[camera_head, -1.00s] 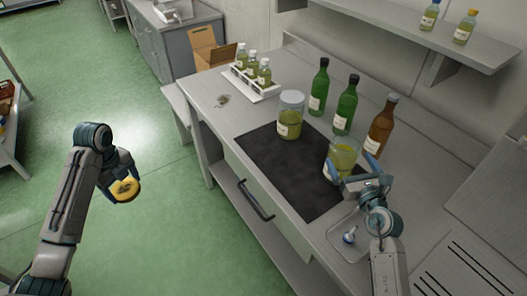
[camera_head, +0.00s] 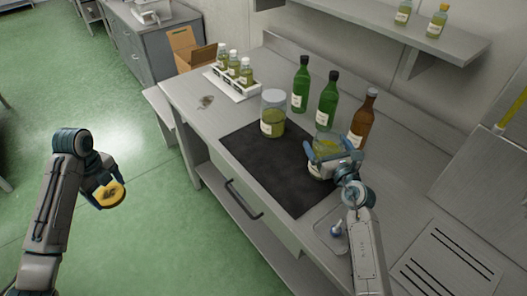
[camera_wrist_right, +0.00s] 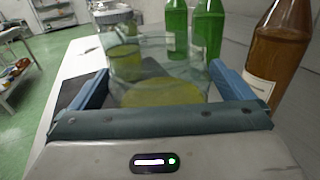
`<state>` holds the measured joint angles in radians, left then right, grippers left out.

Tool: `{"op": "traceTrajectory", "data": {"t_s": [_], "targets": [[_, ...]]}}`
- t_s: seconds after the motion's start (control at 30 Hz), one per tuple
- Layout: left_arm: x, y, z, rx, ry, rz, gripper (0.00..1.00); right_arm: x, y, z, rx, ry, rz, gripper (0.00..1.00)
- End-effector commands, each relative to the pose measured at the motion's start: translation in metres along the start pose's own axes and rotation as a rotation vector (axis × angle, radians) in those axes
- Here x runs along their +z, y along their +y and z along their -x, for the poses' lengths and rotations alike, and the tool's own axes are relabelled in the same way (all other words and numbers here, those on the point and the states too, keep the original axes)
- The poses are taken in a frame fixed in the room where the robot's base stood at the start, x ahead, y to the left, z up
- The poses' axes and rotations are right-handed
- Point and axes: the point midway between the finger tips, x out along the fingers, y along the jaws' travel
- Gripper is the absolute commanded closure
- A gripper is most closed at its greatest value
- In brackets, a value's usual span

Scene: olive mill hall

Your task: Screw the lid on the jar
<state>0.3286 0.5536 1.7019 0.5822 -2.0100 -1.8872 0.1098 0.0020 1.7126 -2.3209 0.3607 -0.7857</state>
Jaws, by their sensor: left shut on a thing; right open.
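A yellow lid (camera_head: 109,195) is held in my left gripper (camera_head: 102,190), out over the green floor and well left of the bench. An open glass jar (camera_head: 322,170) with yellow-green contents stands at the right edge of the dark mat (camera_head: 262,165). My right gripper (camera_head: 331,150) is open, with its blue fingers on either side of this jar. In the right wrist view the jar (camera_wrist_right: 160,92) is between the two fingers, and no lid shows on it. I cannot tell whether the fingers touch the glass.
A second, closed jar (camera_head: 273,112) stands at the mat's far edge. Green bottles (camera_head: 301,85) and a brown bottle (camera_head: 362,120) stand close behind the open jar. A white rack of small bottles (camera_head: 236,88) is farther back. The mat's middle is clear.

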Motion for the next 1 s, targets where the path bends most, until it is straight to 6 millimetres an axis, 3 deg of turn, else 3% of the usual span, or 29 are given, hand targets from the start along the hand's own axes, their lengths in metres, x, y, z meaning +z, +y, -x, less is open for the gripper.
{"op": "traceTrajectory", "data": {"t_s": [0.13, 0.6, 1.0], "targets": [[0.0000, 0.0000, 0.0000, 0.000, 0.000, 0.000, 0.46, 0.0001, 0.0000, 0.0002, 0.000, 0.000, 0.000, 0.02], [0.0000, 0.0000, 0.0000, 0.000, 0.000, 0.000, 0.46, 0.0000, -0.0001, 0.0003, 0.000, 0.000, 0.000, 0.94], [0.0000, 0.0000, 0.0009, 0.000, 0.000, 0.000, 0.46, 0.0052, -0.0003, -0.0002, -0.001, -0.006, 0.000, 0.94]]}}
